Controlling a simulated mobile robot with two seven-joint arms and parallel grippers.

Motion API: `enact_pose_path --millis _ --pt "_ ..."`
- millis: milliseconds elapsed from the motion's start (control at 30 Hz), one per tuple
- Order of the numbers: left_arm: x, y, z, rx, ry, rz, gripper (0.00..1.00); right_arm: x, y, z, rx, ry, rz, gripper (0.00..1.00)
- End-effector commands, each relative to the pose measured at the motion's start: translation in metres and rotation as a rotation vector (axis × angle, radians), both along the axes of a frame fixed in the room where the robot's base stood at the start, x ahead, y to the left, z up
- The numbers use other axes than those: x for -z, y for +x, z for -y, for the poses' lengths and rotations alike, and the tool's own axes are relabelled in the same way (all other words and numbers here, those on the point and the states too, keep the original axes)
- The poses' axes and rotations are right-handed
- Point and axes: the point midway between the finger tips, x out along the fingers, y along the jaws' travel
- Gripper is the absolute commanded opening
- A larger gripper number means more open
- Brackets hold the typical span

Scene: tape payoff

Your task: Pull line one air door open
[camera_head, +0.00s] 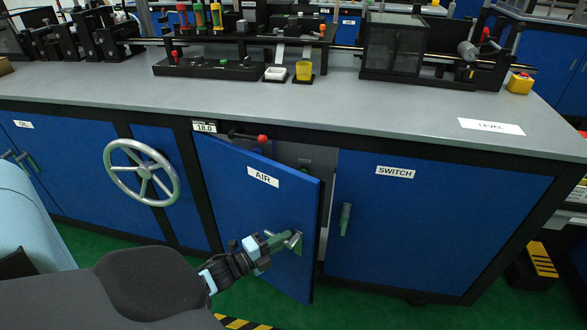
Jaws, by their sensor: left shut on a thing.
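The air door (251,205) is a blue panel with a white AIR label, below the bench top. It stands partly open, its right edge swung out toward me. A dark gap with grey parts inside shows between it and the SWITCH door. My left gripper (284,243) is shut on the air door's handle (297,243), a green and metal grip near the door's right edge. The gripper's fingers partly hide the handle. My right gripper is not in view.
The SWITCH door (426,221) is shut to the right, with its own handle (345,219). A grey handwheel (142,172) sticks out to the left. A red-knobbed lever (262,138) sits above the air door. The grey bench top (330,110) carries machinery. Green floor lies below.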

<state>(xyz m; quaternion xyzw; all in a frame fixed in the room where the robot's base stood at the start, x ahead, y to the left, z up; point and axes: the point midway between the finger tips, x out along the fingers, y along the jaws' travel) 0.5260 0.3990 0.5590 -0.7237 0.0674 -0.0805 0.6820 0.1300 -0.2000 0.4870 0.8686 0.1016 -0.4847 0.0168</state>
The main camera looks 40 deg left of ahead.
Motion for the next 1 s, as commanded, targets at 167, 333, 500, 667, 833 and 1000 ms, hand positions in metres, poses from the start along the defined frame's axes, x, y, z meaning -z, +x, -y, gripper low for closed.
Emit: enact_pose_path --millis 167,333,500,667,833,1000 --pt "0.0 -0.025 0.0 0.072 0.0 -0.002 0.0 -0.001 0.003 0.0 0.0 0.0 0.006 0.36" --pt "0.0 -0.029 0.001 0.085 -0.003 -0.002 0.0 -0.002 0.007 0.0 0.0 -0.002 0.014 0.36" --pt "0.0 -0.029 0.001 0.084 -0.003 -0.001 0.0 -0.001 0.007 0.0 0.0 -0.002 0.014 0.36" --pt "0.0 -0.028 0.001 0.083 -0.002 -0.001 0.31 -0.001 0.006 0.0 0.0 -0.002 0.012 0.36" --pt "0.0 -0.028 0.001 0.083 -0.002 -0.001 0.36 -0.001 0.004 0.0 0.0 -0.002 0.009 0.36" --pt "0.0 -0.03 0.0 0.083 -0.002 -0.002 0.36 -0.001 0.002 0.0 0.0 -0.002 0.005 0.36"
